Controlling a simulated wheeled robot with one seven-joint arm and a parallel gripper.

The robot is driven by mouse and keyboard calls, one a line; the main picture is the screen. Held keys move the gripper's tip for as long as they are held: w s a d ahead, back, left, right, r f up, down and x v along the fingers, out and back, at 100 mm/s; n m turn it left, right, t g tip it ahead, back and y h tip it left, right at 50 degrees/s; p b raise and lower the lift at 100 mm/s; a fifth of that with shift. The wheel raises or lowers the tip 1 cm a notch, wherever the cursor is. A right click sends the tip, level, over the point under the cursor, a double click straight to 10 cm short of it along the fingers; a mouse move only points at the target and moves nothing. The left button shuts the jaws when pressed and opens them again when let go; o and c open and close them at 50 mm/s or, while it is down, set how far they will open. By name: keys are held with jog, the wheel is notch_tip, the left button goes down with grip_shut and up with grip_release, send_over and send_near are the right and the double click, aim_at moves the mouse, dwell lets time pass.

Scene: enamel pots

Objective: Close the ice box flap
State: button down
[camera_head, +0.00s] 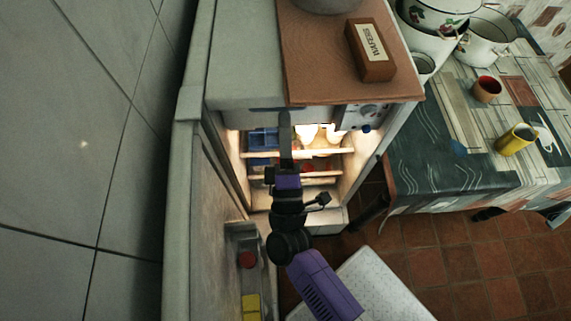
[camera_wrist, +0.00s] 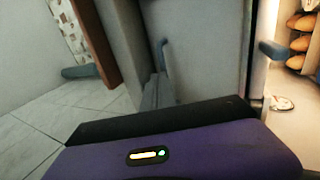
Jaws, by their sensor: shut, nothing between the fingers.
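The fridge (camera_head: 240,62) stands with its door open and its inside lit. My gripper (camera_head: 285,122) reaches into the top of the opening, its narrow grey fingers shut and empty. In the wrist view the gripper (camera_wrist: 163,50) shows beyond my purple housing, close to a pale upright panel (camera_wrist: 208,45). That panel looks like the ice box flap, but I cannot tell how far open it is or whether the fingers touch it. A blue-grey piece shows at the panel's right edge. In the head view the flap cannot be made out clearly behind the fridge's top edge and my gripper.
Lit shelves (camera_head: 320,152) hold a blue container (camera_head: 263,138) and other food. The open door (camera_head: 205,215) stands left, bottles in its rack. A brown box (camera_head: 371,50) lies on the fridge top. A table (camera_head: 450,160) with pots and cups is at right.

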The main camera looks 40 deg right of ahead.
jog(key=shift+w+d+r+p, duration=0.2)
jog(key=shift+w+r+p, duration=0.05)
jog(key=shift+r+p, duration=0.1)
dwell(0.3)
jog(key=b+v, duration=0.2)
jog(key=v, duration=0.6)
jog(key=shift+f+b, duration=0.15)
jog(key=shift+b, duration=0.15)
